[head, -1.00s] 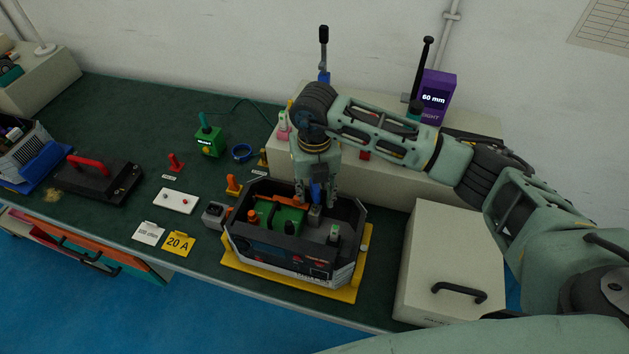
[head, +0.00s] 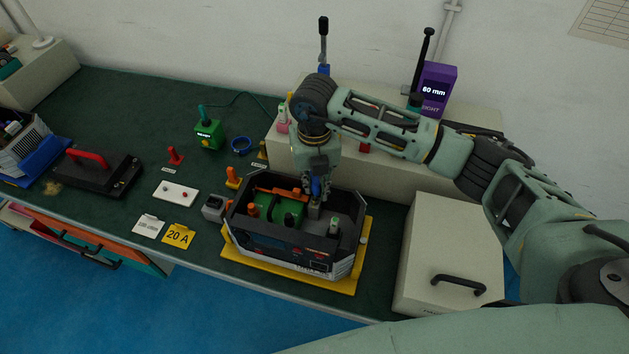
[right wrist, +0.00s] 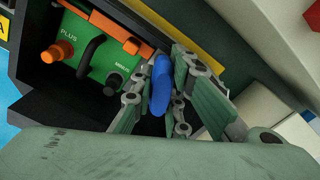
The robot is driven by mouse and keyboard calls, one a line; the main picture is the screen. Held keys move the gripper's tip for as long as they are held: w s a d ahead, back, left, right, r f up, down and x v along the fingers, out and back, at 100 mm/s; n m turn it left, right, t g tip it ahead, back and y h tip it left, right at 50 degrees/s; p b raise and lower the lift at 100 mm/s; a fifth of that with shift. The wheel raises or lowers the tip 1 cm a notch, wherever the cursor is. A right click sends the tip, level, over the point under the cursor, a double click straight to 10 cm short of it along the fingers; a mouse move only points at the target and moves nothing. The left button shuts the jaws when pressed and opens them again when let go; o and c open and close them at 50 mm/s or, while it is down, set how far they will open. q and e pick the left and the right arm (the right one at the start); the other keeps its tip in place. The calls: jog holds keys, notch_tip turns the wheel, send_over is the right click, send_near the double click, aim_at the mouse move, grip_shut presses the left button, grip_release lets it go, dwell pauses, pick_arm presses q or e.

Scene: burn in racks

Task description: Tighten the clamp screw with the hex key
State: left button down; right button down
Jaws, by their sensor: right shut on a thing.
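My right gripper (head: 315,192) points down into the open dark case (head: 350,250), near its back right part. It is shut on a blue handle (right wrist: 161,88), seen between its fingers in the right wrist view; this seems to be the hex key. The handle (head: 316,186) also shows in the head view. The key's lower end and the clamp screw are hidden. A green battery block (right wrist: 82,55) marked PLUS sits in the case, with an orange bar (right wrist: 105,25) along one edge and an orange post (right wrist: 57,50). My left gripper is out of view.
The case stands on a yellow base (head: 290,281). A cream box (head: 450,250) with a black handle is to its right. A yellow 20 A card (head: 178,236), a white plate (head: 176,193) and a green device (head: 208,134) lie left. A long cream block stands behind.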

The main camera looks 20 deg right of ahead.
dwell(0.3)
jog(key=shift+m, duration=1.2)
jog(key=c, duration=2.4)
grip_release()
grip_shut()
jog(key=shift+r+p, duration=0.65)
jog(key=shift+r, duration=0.25)
jog(key=shift+r, duration=0.5)
